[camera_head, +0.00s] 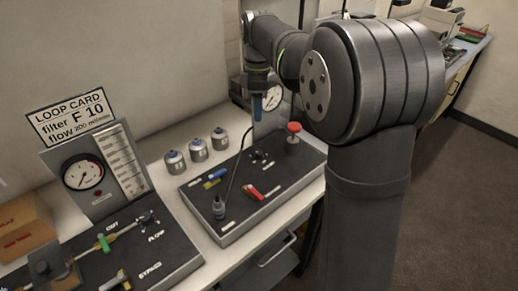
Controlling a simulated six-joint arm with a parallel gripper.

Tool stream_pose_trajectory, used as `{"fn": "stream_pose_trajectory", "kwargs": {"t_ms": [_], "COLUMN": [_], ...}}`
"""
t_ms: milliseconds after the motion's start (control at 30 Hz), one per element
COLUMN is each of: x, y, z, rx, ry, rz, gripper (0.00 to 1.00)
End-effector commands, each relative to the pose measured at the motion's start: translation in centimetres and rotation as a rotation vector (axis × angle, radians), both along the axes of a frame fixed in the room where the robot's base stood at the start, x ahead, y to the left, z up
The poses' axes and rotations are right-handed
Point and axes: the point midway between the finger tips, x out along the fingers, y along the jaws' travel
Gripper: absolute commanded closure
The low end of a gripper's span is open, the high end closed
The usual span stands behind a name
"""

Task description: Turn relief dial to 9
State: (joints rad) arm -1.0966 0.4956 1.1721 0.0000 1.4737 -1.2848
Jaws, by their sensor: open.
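The dark panel box (233,223) on the bench carries several controls, and its labels are too small to read. A small black knob (258,155) sits toward its back; I cannot tell whether it is the relief dial or what number it points to. A round gauge (272,97) stands behind the panel, partly hidden by my arm. My gripper (257,90) hangs at the back of the panel, left of the gauge and above the panel surface. It looks open and apart from the controls. Its fingers are small and partly unclear against a blue part there.
A red mushroom knob (293,128), a red lever (253,193), a blue-and-yellow lever (215,178) and a small bottle (218,207) with a dark tube occupy the panel. Several metal canisters (198,150) stand left. A second panel with a gauge (83,175) and loop card (71,116) is front left.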

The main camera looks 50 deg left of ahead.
Motion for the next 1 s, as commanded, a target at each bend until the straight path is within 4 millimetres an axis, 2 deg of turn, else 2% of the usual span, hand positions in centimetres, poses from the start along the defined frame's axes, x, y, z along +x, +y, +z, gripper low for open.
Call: {"fn": "stream_pose_trajectory", "kwargs": {"t_ms": [600,800,1000], "x": [0.0,0.0,0.0], "y": [-0.1,-0.1,-0.1], "z": [-12.9,-15.3,-16.1], "rx": [-0.001,0.000,0.001], "ry": [0.003,0.001,0.001], "rz": [-0.002,-0.002,-0.002], "gripper": [0.53,0.53,0.53]}}
